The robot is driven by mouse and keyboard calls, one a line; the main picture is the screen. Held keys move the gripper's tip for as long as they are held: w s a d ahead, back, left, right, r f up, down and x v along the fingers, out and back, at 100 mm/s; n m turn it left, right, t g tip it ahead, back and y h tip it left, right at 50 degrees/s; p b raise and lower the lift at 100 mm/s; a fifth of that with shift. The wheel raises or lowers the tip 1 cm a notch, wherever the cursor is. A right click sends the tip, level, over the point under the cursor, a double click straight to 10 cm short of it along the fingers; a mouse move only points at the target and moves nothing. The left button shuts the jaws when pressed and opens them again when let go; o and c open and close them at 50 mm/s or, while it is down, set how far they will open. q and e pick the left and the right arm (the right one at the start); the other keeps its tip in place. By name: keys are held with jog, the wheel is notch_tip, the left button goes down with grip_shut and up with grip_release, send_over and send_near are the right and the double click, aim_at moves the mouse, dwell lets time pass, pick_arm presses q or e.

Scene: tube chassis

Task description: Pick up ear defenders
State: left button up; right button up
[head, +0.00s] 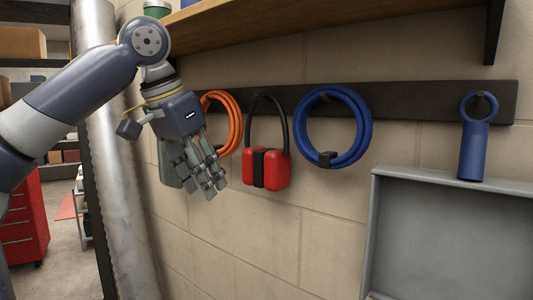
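The red ear defenders (279,168) hang by their black headband from the dark rail on the block wall, near the middle of the head view. The two red cups hang side by side at the bottom with a black part between them. My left gripper (213,188) is just left of the ear defenders, with its fingers pointing down and to the right. It appears apart from them and nothing shows between its fingers. The finger spacing is hard to judge from this angle. My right gripper is not in view.
An orange coil (235,124) hangs close behind my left gripper. A blue coil (301,129) and a blue tool (473,150) hang to the right on the dark rail (412,103). A wooden shelf (330,22) runs above. A grey open box (425,178) stands at lower right.

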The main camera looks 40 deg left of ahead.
aim_at(249, 168)
pick_arm(q)
jog(key=w+p, duration=0.7)
jog(key=w, duration=0.5)
jog(key=shift+f, duration=0.15)
jog(key=shift+w+f, duration=0.15)
jog(key=shift+f, duration=0.05)
jog(key=shift+s+a, duration=0.15)
jog(key=shift+s, duration=0.05)
jog(key=c, duration=0.8)
grip_shut()
